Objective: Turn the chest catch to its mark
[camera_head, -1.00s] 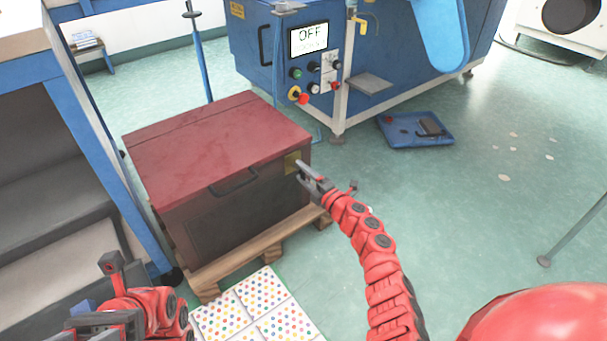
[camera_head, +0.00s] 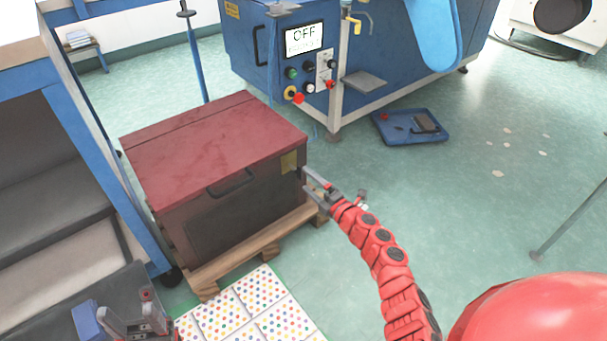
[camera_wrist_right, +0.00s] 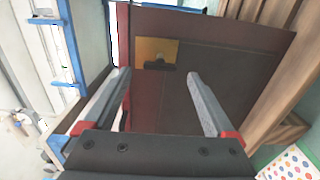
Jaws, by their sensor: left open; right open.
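The chest (camera_head: 215,140) has a dark red lid and a dark brown front, and its lid is down. A brass catch plate (camera_head: 289,163) sits near its upper right front corner. In the right wrist view the brass plate (camera_wrist_right: 150,48) carries a small dark catch (camera_wrist_right: 160,67) along its lower edge. A mark cannot be made out. My right gripper (camera_head: 304,177) is open and empty, just off the chest beside the plate. In the right wrist view its fingertips (camera_wrist_right: 157,76) stand either side of the catch, apart from it. My left gripper (camera_head: 122,318) is open at the lower left, away from the chest.
The chest stands on a wooden pallet (camera_head: 255,240). Dotted white tiles (camera_head: 245,310) lie in front. A blue machine (camera_head: 300,85) with an OFF screen stands behind, and a blue tray (camera_head: 405,132) lies on the floor. A blue-framed shelf (camera_head: 90,150) is at the left. The floor at right is mostly clear.

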